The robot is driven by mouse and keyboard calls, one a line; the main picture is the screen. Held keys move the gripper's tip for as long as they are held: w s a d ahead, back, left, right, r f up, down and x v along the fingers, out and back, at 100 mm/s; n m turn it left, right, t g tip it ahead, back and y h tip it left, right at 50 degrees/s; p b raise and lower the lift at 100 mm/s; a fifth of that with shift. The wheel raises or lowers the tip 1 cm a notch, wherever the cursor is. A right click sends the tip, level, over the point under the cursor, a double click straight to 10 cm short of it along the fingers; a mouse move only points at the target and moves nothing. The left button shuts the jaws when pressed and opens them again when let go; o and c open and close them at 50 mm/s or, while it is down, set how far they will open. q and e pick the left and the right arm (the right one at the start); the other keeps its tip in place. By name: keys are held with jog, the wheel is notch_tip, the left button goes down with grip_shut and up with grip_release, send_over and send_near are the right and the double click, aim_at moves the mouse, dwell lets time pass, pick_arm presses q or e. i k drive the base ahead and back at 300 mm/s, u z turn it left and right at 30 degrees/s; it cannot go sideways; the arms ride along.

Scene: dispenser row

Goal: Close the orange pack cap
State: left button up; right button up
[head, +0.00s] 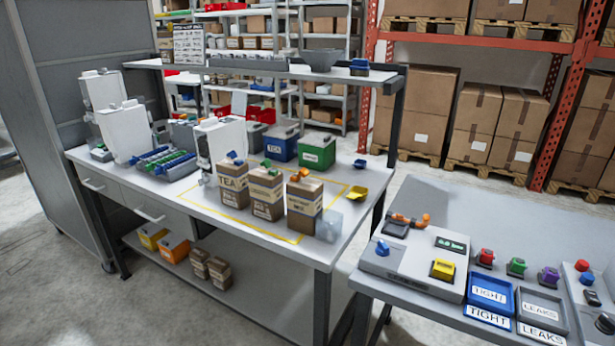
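Three brown packs stand in a row on the workbench inside a yellow outline. The nearest pack (304,204), at the right of the row, has a small orange cap (297,176) on its top. The cap is too small to tell whether it is open or shut. The middle pack (267,193) has a green cap (267,164), and the left pack (232,182), lettered TEA, has a blue cap (234,157). Neither of my grippers shows in the head view.
A translucent container (328,225) stands close to the right of the nearest pack. A yellow scoop-like piece (357,193) and a blue one (360,163) lie behind. A shelf (265,70) spans the bench's back. A side table holds a blue tray (490,295).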

aim_at(304, 172)
jog(key=z, duration=0.45)
jog(key=i, duration=0.45)
jog(key=u, duration=1.9)
